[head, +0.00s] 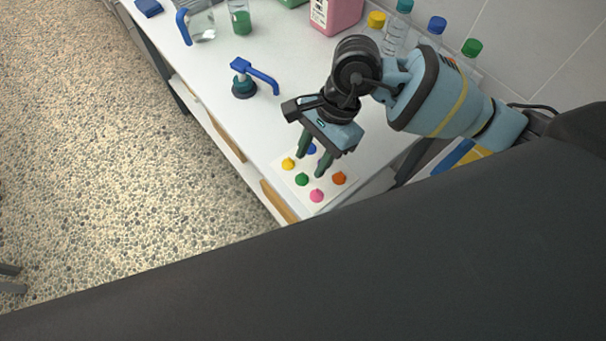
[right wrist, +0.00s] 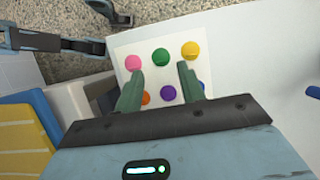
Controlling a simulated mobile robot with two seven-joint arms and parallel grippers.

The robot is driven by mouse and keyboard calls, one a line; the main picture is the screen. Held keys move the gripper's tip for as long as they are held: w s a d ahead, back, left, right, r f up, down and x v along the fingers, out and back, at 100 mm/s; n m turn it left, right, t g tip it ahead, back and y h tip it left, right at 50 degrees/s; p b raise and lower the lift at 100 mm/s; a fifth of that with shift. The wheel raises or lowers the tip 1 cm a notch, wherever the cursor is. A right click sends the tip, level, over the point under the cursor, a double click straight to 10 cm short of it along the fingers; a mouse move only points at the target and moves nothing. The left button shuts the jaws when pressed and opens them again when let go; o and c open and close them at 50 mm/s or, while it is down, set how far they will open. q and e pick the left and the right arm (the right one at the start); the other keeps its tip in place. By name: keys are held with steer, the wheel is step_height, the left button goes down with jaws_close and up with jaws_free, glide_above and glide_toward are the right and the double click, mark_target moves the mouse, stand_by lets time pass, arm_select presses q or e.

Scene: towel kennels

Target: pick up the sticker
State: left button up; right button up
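A white sheet (head: 323,199) lies on the counter's near corner and holds several round stickers. In the head view I see a yellow sticker (head: 288,163), a green one (head: 302,179), a pink one (head: 317,195), an orange one (head: 340,178) and a partly hidden blue one (head: 311,149). The right wrist view also shows a purple sticker (right wrist: 168,93) between the fingers. My right gripper (head: 310,167) is open and empty above the sheet, pointing down; the green sticker (right wrist: 161,56) is just beyond its fingertips. My left gripper (head: 11,278) shows at the left edge, fingers apart, over the floor.
A pitcher (head: 202,24), a beaker (head: 241,22), a pink container (head: 335,14) and capped bottles line the back. The counter between dispenser and sheet is clear. The counter's front edge is close to the sheet.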

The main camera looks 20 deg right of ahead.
mark_target(305, 174)
steer(key=shift+x, duration=1.8)
steer(key=shift+w+d, duration=0.1)
steer(key=c, duration=0.8)
